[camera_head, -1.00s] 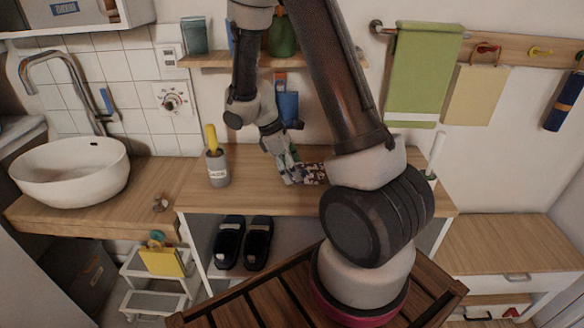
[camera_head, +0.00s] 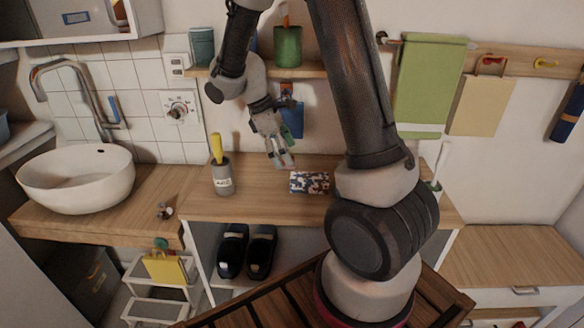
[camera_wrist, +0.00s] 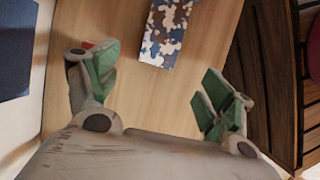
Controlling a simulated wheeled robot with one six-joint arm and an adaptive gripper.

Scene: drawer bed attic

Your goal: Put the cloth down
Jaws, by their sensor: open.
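The cloth (camera_head: 309,182) is a folded piece with a blue, white and brown blotchy pattern. It lies flat on the wooden counter (camera_head: 265,205), left of my arm's lower links. It also shows at the top of the wrist view (camera_wrist: 168,30), beyond my fingertips. My gripper (camera_head: 281,161) is above the counter, up and to the left of the cloth. Its green-padded fingers are spread apart with only bare wood between them in the wrist view (camera_wrist: 155,88). The gripper is apart from the cloth.
A grey holder with a yellow handle (camera_head: 222,178) stands on the counter at left, near a white basin (camera_head: 75,180). A shelf with a green pot (camera_head: 288,46) is above. A green towel (camera_head: 428,85) hangs at right. Dark slippers (camera_head: 246,250) sit below.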

